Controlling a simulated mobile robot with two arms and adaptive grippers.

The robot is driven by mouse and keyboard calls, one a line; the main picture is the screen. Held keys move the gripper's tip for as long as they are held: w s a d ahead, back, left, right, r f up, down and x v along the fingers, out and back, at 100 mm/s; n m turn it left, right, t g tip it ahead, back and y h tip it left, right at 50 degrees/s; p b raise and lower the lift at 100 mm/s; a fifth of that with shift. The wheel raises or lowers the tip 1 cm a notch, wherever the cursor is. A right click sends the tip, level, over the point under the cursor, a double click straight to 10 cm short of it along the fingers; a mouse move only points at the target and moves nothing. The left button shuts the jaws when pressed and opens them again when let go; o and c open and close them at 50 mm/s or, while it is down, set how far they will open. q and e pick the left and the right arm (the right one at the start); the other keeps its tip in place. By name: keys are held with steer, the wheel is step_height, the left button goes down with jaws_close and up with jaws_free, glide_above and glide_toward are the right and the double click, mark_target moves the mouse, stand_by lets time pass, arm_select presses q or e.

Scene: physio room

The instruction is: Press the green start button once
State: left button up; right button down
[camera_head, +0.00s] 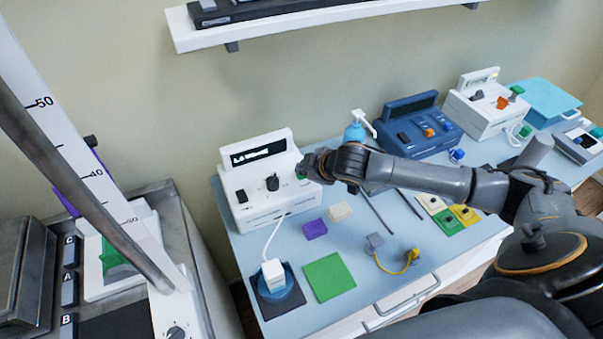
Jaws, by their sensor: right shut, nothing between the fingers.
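A white box device (262,205) with a raised dark display (258,152) stands at the back left of the table. Its top carries a black knob (272,182), a small dark switch (242,196) and a green button (300,171) at the right end. My right gripper (309,167) is shut and empty, with its tip at the green button, which it partly hides. I cannot tell whether the tip touches the button or hovers just above it. My left gripper is not in view.
A blue device (418,128) and another white device (484,108) with a green button stand farther right. Below my right arm lie a green pad (328,277), a purple block (314,229) and a yellow cable (398,265). A ruler column (93,165) rises at the left.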

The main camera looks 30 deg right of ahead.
steer(key=shift+f, duration=0.5)
stand_by(0.8)
steer(key=shift+r, duration=0.15)
steer(key=shift+r+p, duration=0.75)
steer(key=shift+p, duration=0.2)
step_height(320, 180, up, 5)
steer(key=p, duration=0.5)
steer(key=shift+r, duration=0.1)
stand_by(0.4)
